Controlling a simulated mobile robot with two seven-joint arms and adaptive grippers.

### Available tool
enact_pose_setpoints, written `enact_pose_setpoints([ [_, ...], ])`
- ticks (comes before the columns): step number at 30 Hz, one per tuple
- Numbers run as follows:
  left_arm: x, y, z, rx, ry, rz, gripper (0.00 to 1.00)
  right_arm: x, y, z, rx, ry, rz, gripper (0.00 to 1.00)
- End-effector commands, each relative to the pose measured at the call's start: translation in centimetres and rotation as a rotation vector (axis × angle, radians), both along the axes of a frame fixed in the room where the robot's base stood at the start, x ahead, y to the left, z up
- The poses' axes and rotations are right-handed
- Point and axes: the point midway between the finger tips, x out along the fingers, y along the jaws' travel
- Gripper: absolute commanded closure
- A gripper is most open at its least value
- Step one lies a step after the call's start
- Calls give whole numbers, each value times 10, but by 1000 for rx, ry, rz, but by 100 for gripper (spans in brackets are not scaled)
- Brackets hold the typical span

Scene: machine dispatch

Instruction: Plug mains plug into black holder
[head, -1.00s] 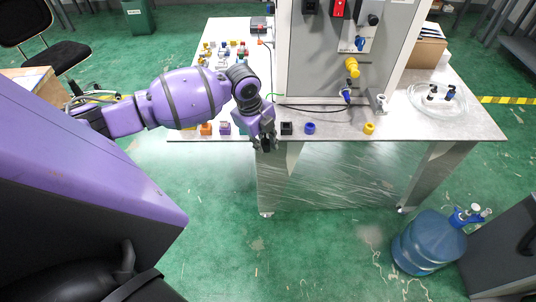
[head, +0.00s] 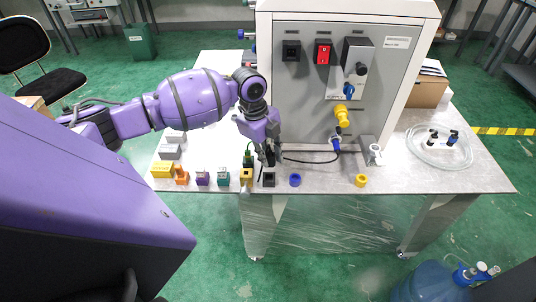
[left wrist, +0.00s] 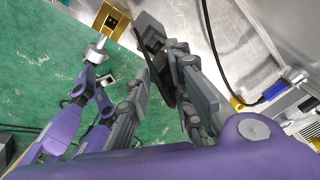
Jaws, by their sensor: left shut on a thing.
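The black holder (head: 269,179) stands at the front edge of the table, between a yellow holder and a blue ring. My left gripper (head: 268,158) is just behind and above it, fingers pointing down. It is shut on the mains plug, which is mostly hidden by the fingers in the head view. A black cable (head: 309,160) runs from there to a blue connector on the panel. In the left wrist view, a dark piece lies between the fingers (left wrist: 170,95), with a black block beyond the tips. Whether plug and holder touch is unclear. My right gripper is not in view.
A yellow holder (head: 247,178) stands close left of the black one, with more coloured holders further left. A blue ring (head: 295,180) and a yellow ring (head: 361,181) lie right. The grey panel (head: 343,85) rises behind. A coiled clear tube (head: 440,147) lies far right.

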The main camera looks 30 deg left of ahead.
Motion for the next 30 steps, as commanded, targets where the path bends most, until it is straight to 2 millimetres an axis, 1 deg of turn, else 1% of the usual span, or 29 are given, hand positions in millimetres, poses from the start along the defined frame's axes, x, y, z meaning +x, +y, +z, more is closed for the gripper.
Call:
enact_pose_setpoints([
  [10,0,0,0,0,1,1,100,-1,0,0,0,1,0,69],
  [15,2,-1,3,14,30,24,100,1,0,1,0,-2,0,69],
  [20,0,0,-9,15,38,25,100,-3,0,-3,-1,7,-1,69],
  [30,-1,0,-40,15,38,26,100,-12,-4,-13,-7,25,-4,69],
])
